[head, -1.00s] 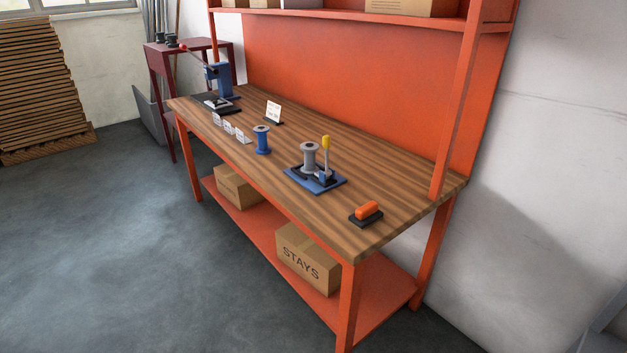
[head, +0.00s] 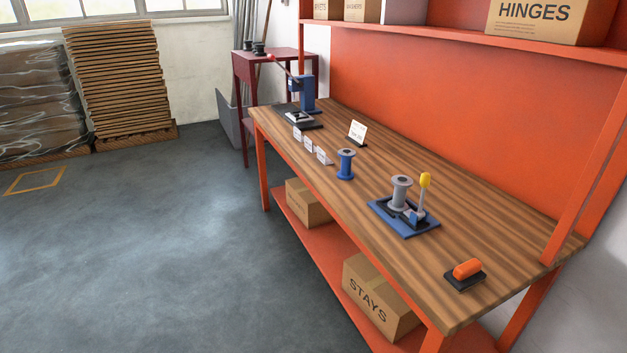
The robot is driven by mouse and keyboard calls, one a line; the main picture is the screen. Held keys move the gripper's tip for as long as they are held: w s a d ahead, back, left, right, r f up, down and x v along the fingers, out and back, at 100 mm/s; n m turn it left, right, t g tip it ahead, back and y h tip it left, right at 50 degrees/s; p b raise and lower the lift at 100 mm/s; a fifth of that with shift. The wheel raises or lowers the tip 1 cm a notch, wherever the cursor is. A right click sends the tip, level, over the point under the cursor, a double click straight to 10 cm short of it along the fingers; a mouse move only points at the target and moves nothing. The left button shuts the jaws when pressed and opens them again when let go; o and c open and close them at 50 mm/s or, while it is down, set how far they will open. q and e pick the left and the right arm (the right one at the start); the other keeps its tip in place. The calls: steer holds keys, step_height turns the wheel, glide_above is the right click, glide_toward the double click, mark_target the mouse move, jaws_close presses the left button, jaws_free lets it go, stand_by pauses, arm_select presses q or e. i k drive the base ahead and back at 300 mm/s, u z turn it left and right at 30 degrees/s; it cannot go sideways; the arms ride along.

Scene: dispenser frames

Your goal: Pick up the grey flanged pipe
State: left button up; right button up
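The grey flanged pipe (head: 400,193) is spool-shaped, with a wide round flange on top. It stands upright on a blue fixture plate (head: 386,217) on the wooden workbench (head: 460,228). A lever with a yellow handle (head: 425,180) rises just right of it. The pipe's lower end is partly hidden by dark fixture parts. A similar blue flanged piece (head: 346,164) stands upright on the bench to the left. Neither of my grippers is in view.
An orange-handled tool on a dark base (head: 466,270) lies near the bench's right end. Small white cards (head: 309,143), a sign (head: 357,132) and a blue lever press (head: 305,95) stand farther left. An orange shelf (head: 440,28) overhangs the back. The floor (head: 180,230) in front is clear.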

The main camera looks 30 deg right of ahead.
mark_target(398, 205)
steer(key=u, duration=0.2)
steer(key=i, duration=0.95)
steer(key=z, duration=0.9)
steer(key=i, duration=0.55)
steer(key=z, duration=0.7)
